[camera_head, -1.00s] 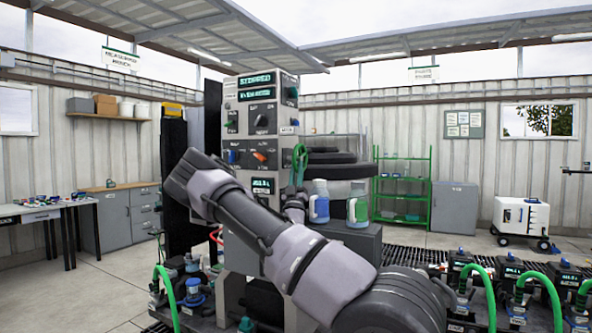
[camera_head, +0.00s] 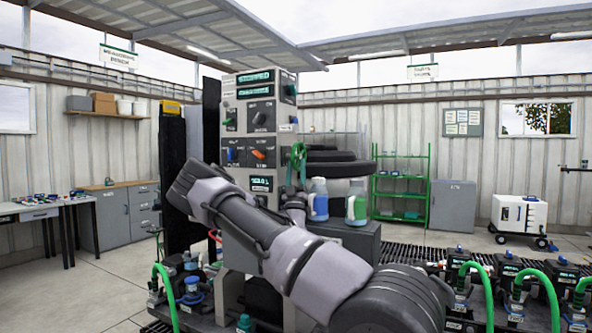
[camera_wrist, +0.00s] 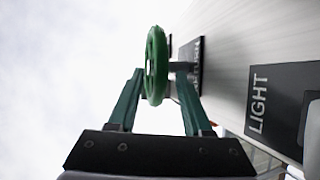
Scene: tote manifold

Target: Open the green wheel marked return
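The green wheel (camera_head: 298,157) stands out from the right side of the grey control column. In the wrist view, the green wheel (camera_wrist: 156,66) shows nearly edge-on, on a dark stem from a black label plate (camera_wrist: 193,66) whose lettering is partly hidden. My gripper (camera_wrist: 160,74) is open, with one dark green finger on each side of the wheel's rim. The right fingertip is close to the stem; I cannot tell whether either finger touches. In the head view my gripper (camera_head: 296,178) is just below the wheel, partly hidden by my arm.
A plate marked LIGHT (camera_wrist: 285,105) with a dark knob is on the panel right of my gripper. Other knobs (camera_head: 258,120) sit on the column.

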